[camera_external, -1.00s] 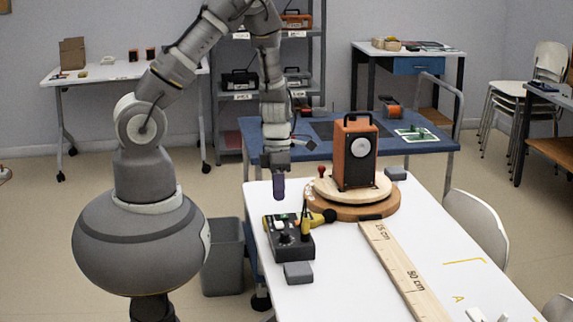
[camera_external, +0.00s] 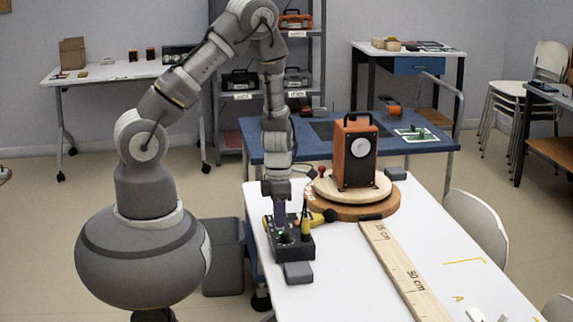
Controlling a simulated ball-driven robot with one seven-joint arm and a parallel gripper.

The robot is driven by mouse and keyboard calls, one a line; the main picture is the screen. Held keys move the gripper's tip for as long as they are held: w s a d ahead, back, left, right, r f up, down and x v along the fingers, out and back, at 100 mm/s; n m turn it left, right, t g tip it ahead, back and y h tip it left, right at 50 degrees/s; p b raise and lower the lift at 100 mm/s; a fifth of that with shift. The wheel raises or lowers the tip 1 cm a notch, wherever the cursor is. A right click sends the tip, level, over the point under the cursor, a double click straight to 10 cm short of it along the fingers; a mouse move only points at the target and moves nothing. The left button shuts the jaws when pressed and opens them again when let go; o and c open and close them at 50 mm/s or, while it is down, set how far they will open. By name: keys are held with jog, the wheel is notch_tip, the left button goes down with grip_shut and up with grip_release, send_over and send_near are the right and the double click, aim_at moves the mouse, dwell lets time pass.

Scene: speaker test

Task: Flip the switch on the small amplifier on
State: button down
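The small amplifier (camera_external: 296,247) is a black box with knobs on top, near the left edge of the white table. My gripper (camera_external: 280,218) points down over its back left part, with the purplish fingers low at the top face. Whether they touch it I cannot tell. The switch is hidden or too small to make out. Whether the fingers are open or shut does not show. A yellow and black plug-like thing (camera_external: 318,217) lies beside the amplifier's back right.
An orange and black speaker (camera_external: 357,155) stands on a round wooden turntable (camera_external: 350,211) behind right. A wooden ruler board (camera_external: 404,273) runs along the white table (camera_external: 455,240). A grey block (camera_external: 299,273) sits in front of the amplifier. A grey bin (camera_external: 224,257) stands left of the table.

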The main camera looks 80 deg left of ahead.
jog(key=shift+a, duration=0.2)
jog(key=shift+a+r+p, duration=0.1)
jog(key=shift+a+p, duration=0.2)
jog(key=shift+a, duration=0.35)
notch_tip(320, 180, up, 14)
jog(key=a+p, duration=0.2)
jog(key=p, duration=0.7)
